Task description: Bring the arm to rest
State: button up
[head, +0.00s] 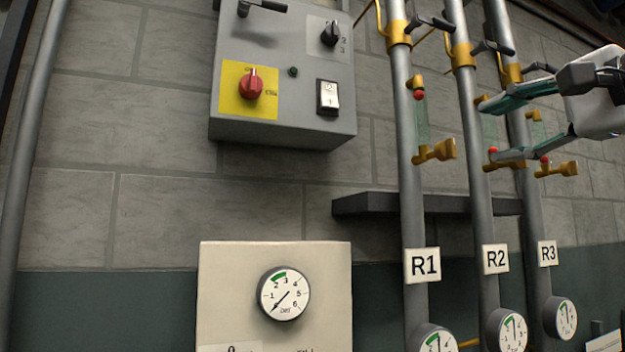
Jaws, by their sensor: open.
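My gripper (493,130) is at the upper right, in front of the R2 and R3 pipes. Its two fingers are spread apart with nothing held between them. The upper fingertip lies close to the R2 pipe (476,190), and the lower one is near a brass fitting with a red dot. Whether either finger touches anything cannot be told. The fingers hide parts of the R2 and R3 sight glasses. My wrist runs off the right edge.
The R1 pipe (405,180) with brass fittings stands left of my gripper. A dark shelf (370,204) sits behind the pipes. A panel with a gauge (284,293) is below.

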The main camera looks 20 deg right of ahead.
jog(key=w+a+f+n+g+y+p, duration=0.25)
jog(key=a+f+n+g+p, duration=0.4)
jog(key=a+f, duration=0.95)
jog(key=s+a+f+n+g+h+p, duration=0.1)
jog(key=s+f+n, duration=0.4)
jog(key=f, duration=0.5)
jog(key=s+a+f+n+g+h+p, duration=0.2)
jog(key=s+f+n+g, duration=0.4)
jog(key=s+f, duration=0.2)
notch_tip(320, 180, down, 2)
jog(key=shift+a+f, duration=0.1)
jog(key=shift+a, duration=0.25)
jog(key=shift+s, duration=0.1)
